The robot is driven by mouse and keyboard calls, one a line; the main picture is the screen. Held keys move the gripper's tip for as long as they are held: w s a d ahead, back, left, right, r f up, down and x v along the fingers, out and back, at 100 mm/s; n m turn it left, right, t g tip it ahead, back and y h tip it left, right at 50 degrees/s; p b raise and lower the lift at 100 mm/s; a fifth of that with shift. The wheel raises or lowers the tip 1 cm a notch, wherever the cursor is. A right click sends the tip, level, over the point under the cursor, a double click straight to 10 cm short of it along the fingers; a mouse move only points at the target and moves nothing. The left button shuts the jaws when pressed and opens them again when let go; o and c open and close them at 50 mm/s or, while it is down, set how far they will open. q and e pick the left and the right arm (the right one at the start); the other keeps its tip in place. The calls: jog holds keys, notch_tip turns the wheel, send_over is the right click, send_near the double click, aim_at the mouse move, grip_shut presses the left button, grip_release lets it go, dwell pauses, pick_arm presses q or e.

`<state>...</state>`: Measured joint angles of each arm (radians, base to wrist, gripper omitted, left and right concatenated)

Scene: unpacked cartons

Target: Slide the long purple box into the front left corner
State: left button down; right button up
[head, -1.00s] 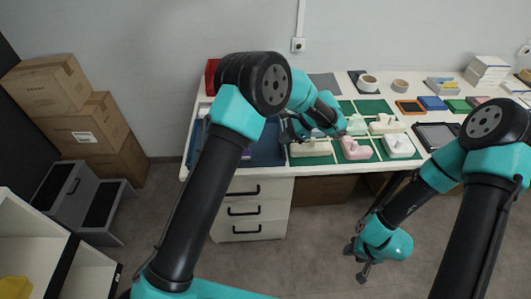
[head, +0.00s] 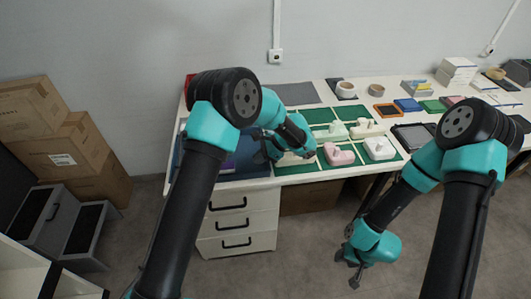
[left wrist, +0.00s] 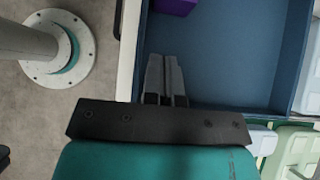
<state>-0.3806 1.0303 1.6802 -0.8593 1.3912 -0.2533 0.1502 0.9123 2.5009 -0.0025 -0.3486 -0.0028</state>
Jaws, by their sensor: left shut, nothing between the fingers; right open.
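The purple box (left wrist: 176,5) shows only in part at the top edge of the left wrist view. It lies in the blue tray (left wrist: 231,108), close to the tray's left wall in that view. In the head view, the tray (head: 255,164) is partly hidden behind my left arm, and a small purple patch shows beside the arm. My left gripper (left wrist: 163,58) is shut and empty, over the tray near its lower left corner in the wrist view, apart from the box. My right gripper (head: 352,275) is open and empty, low in front of the table.
Green mats with pale and pink molded pieces (head: 339,155) lie right of the tray. A white drawer unit (head: 238,222) stands below the table's left end. Brown cartons (head: 68,150) are stacked at the left. The floor (head: 300,240) around my right gripper is clear.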

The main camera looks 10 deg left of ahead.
pick_arm(q)
jog(key=a+f, duration=0.1)
jog(key=s+a, duration=0.1)
jog(key=a, duration=0.1)
jog(key=a+f, duration=0.1)
jog(key=a, duration=0.1)
jog(key=shift+s+a+f, duration=0.2)
jog(key=shift+s+f, duration=0.1)
jog(key=shift+f, duration=0.05)
jog(key=shift+s+a, duration=0.15)
jog(key=shift+a, duration=0.4)
